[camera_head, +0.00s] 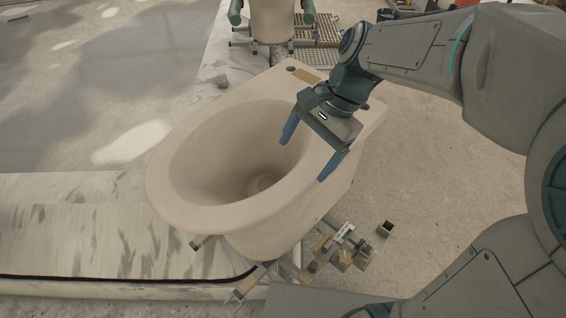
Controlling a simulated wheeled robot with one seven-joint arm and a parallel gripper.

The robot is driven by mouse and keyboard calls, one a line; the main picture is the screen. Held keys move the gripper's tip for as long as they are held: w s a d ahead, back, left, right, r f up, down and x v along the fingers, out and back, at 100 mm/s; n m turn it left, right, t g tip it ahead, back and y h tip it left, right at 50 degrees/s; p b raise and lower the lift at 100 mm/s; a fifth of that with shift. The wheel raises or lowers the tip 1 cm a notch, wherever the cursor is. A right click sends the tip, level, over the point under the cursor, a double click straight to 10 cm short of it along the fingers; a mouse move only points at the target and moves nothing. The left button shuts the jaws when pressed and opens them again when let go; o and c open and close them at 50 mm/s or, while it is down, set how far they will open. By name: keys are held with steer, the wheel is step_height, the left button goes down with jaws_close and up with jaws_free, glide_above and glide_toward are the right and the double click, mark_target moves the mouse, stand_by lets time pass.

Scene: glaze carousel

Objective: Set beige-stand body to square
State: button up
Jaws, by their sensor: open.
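A large beige toilet-shaped body (180,178) stands in the middle of the head view. Its open bowl faces up, its rounded front points to the lower left and its flat back to the upper right. A beige-padded stand arm (205,242) shows under its lower side; most of the stand is hidden beneath the body. My gripper (304,160) is open and empty, with two blue fingers pointing down over the body's right rim. I cannot tell whether the fingers touch the rim.
A second body (272,22) stands at the top between green pads (236,12), near a metal grating (320,32). A marble slab (100,235) lies at the lower left. Small fittings (345,240) and a small dark-topped block (386,228) lie lower right. The floor at right is mostly clear.

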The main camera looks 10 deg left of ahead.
mark_target(283, 188)
steer(key=shift+s+a+f, duration=0.1)
steer(key=shift+a+f, duration=0.15)
steer(key=x, duration=1.3)
steer(key=c, duration=1.4)
steer(key=shift+s, duration=0.1)
